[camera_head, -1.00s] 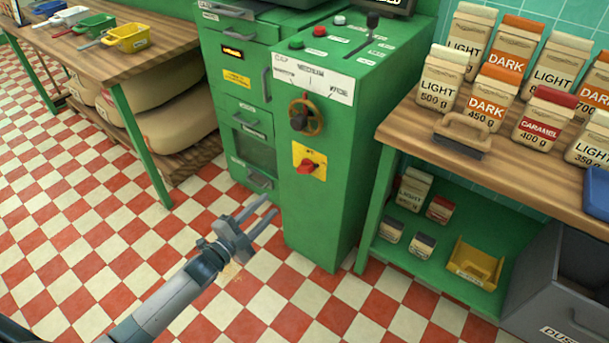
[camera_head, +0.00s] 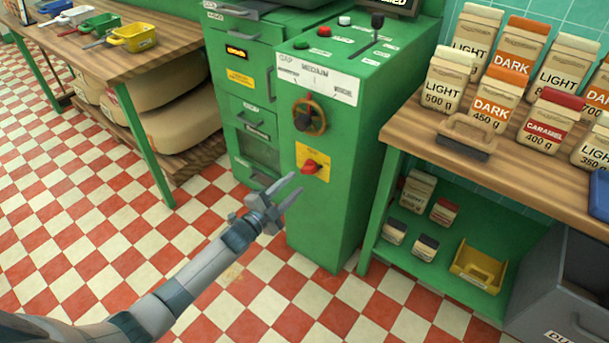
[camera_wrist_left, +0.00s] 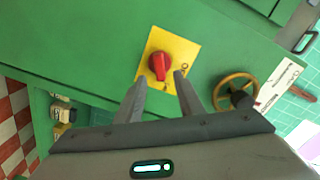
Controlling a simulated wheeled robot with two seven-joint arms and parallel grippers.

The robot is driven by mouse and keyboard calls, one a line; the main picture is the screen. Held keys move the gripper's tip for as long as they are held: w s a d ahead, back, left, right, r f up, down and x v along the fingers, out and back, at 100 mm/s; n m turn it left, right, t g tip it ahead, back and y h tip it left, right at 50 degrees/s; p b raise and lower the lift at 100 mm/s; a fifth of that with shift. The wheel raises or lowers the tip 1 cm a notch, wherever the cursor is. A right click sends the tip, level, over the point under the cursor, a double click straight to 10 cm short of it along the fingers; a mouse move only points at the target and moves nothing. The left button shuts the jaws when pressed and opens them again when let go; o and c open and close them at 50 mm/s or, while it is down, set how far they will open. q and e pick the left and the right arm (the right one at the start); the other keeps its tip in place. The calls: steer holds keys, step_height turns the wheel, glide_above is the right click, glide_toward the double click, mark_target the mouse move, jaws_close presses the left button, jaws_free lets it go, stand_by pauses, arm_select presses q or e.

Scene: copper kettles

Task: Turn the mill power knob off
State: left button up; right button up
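The mill is a green cabinet (camera_head: 335,215) in the middle of the head view. Its red power knob (camera_head: 310,166) sits on a yellow plate (camera_head: 322,174) on the front face, below a brass handwheel. My left gripper (camera_head: 291,190) is open and empty, just in front of and below the knob. In the left wrist view the red knob (camera_wrist_left: 159,66) on its yellow plate shows just beyond the gap between the two fingertips (camera_wrist_left: 159,80). The fingers do not appear to touch it. My right gripper is not in view.
The brass handwheel (camera_head: 309,117) with a dark grip sticks out above the plate. A wooden counter (camera_head: 420,128) with several bags stands to the right, and a wooden table (camera_head: 150,62) to the left. The checkered floor (camera_head: 90,230) in front is clear.

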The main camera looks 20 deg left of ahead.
mark_target(306, 172)
arm_select(q)
steer(key=x, duration=0.6)
steer(key=shift+w+d, duration=0.1)
steer(key=shift+w, duration=0.2)
jaws_close()
